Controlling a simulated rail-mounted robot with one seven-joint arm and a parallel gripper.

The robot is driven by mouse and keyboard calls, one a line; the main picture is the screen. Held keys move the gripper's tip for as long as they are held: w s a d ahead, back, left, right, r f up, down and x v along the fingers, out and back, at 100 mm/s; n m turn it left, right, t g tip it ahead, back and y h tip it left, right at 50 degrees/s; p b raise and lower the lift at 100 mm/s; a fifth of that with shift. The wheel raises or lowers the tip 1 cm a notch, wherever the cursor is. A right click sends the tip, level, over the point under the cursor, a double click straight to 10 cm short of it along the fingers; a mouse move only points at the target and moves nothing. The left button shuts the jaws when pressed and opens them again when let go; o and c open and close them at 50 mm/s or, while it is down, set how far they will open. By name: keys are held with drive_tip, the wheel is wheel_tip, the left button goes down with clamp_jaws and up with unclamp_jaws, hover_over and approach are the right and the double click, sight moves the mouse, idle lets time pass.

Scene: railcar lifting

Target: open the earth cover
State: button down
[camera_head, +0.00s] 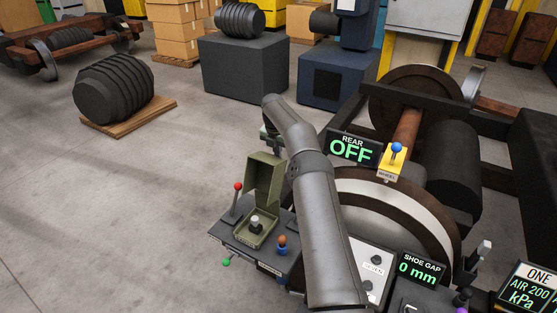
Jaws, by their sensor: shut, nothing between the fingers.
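An olive-green box with a hinged lid sits on a dark console at the lower centre; I take it to be the earth cover (264,178), though I can read no label for it. Its lid stands raised, and a pale knob (255,223) shows in the open base. My arm reaches up from the bottom edge and bends over at its top. My gripper (269,134) points down just behind the raised lid, shut and empty. Its fingertips are largely hidden, so I cannot tell whether they touch the lid.
The console (275,262) carries a red-topped lever (237,187), a green knob (227,262) and an orange-and-blue knob (282,243). A "REAR OFF" display (353,149) and a blue-knobbed yellow wheel control (394,160) stand right of my arm, before a wheelset. The floor at left is open.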

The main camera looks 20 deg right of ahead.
wheel_tip(320, 180, up, 14)
drive_tip(key=s+a, duration=0.2)
drive_tip(key=s+a+r+m, duration=0.3)
drive_tip(key=a+r, duration=0.2)
drive_tip(key=a, duration=0.4)
drive_tip(key=s+a+r+m+b, duration=0.1)
drive_tip(key=s+a+m, duration=0.2)
drive_tip(key=s, duration=0.3)
drive_tip(key=s+a+r+m, duration=0.2)
drive_tip(key=s+a+m, duration=0.1)
drive_tip(key=s, duration=0.3)
drive_tip(key=s+a+f+m, duration=0.1)
drive_tip(key=s+f+m, duration=0.3)
drive_tip(key=s, duration=0.7)
drive_tip(key=s+f+m+y+b, duration=0.1)
drive_tip(key=s+f+m, duration=0.3)
drive_tip(key=s+m, duration=0.3)
drive_tip(key=s+a+f+m+b, duration=0.1)
drive_tip(key=s+f+m, duration=0.3)
drive_tip(key=s, duration=1.2)
drive_tip(key=shift+s+a+f+m, duration=0.2)
drive_tip(key=shift+a+m, duration=0.1)
drive_tip(key=shift+m, duration=0.6)
